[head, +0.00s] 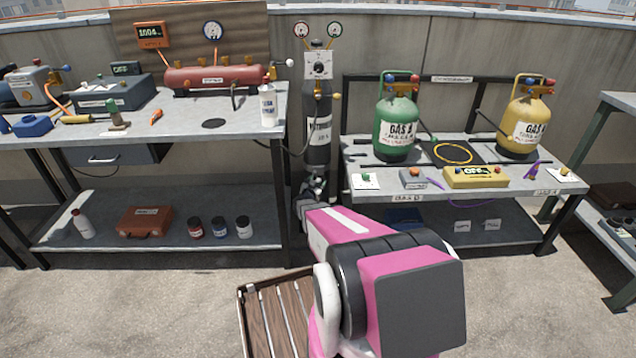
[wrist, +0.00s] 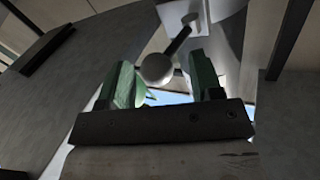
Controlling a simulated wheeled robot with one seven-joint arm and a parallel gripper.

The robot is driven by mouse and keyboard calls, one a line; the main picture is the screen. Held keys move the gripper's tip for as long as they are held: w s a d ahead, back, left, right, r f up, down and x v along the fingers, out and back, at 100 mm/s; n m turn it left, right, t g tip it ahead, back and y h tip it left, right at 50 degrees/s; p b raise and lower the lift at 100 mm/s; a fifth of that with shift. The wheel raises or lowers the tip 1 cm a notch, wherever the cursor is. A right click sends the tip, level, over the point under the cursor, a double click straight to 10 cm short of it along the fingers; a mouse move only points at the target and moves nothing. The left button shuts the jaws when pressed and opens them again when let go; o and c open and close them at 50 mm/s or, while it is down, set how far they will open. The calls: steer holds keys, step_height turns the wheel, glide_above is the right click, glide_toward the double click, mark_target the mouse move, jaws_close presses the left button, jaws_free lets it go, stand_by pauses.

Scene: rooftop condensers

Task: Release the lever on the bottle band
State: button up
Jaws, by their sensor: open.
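The dark gas bottle (head: 318,110) stands upright between the two benches in the head view. My gripper (head: 314,184) is in front of its lower part, at the end of my pink arm, and hides the band and lever there. In the wrist view my gripper (wrist: 162,62) has its two green fingers apart. The lever's round grey knob (wrist: 157,68) sits between the fingers, with room on the right side; contact on the left cannot be told. Its dark stem (wrist: 179,38) runs up right to a pale plate (wrist: 192,14).
The left bench (head: 60,133) carries a red tank and a white bottle (head: 268,104) near its right edge. The right bench (head: 350,150) carries a green cylinder (head: 396,125) and a yellow cylinder (head: 528,125). A slatted wooden platform (head: 275,315) lies below my arm.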

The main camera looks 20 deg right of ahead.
steer(key=v, duration=0.9)
steer(key=shift+s, duration=0.15)
steer(key=shift+a, duration=0.1)
